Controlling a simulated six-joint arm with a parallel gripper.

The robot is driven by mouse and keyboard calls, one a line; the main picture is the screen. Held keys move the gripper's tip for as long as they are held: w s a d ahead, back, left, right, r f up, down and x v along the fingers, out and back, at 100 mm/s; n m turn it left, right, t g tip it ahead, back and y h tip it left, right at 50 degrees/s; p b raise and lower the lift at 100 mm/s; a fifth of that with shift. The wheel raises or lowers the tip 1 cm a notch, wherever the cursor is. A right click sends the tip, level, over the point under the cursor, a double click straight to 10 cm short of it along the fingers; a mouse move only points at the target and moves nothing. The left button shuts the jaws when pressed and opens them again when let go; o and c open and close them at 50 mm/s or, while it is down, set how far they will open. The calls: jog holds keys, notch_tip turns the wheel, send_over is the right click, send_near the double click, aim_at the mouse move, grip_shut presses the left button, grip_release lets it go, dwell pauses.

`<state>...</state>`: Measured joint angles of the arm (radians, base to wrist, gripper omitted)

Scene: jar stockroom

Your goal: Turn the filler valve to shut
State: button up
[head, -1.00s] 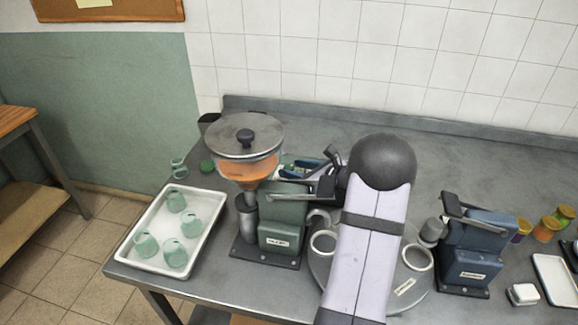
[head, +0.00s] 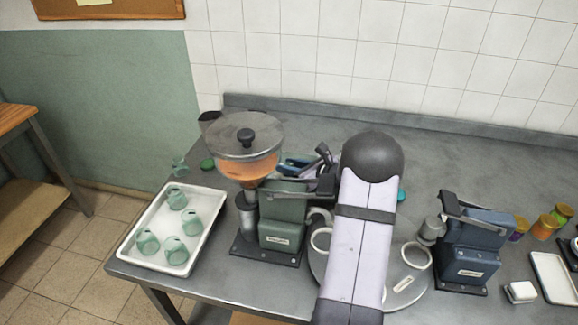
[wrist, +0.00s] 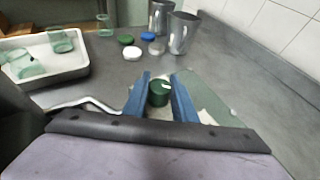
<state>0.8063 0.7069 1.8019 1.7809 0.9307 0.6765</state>
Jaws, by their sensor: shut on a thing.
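The filler (head: 282,222) has a green body and a lidded hopper (head: 240,150) of orange contents. My gripper (wrist: 162,84) has blue fingers, shut on a dark green round knob (wrist: 158,95) with a white mark on top. I take the knob to be the filler valve. It is low between the fingers, over a pale green surface (wrist: 215,90). In the head view the blue fingers (head: 293,161) show behind the filler's top, and the knob is hidden there. How far the valve is turned cannot be told.
A white tray (head: 206,238) of green glass jars stands left of the filler. Metal cups (wrist: 183,33) and loose lids (wrist: 131,54) lie beyond the fingers. A blue machine (head: 476,244) stands at the right.

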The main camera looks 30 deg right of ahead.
jog(key=n+y, duration=0.2)
jog(key=shift+w+d+r+g+y+p, duration=0.1)
jog(key=shift+g+y+p, duration=0.25)
jog(key=shift+g+y, duration=0.05)
jog(key=shift+n+g+y, duration=0.5)
jog(key=shift+n+y, duration=0.4)
jog(key=shift+n, duration=0.2)
jog(key=o, duration=1)
jog(key=shift+o, duration=0.2)
jog(key=shift+b+v, duration=1.1)
jog(key=shift+v, duration=2.55)
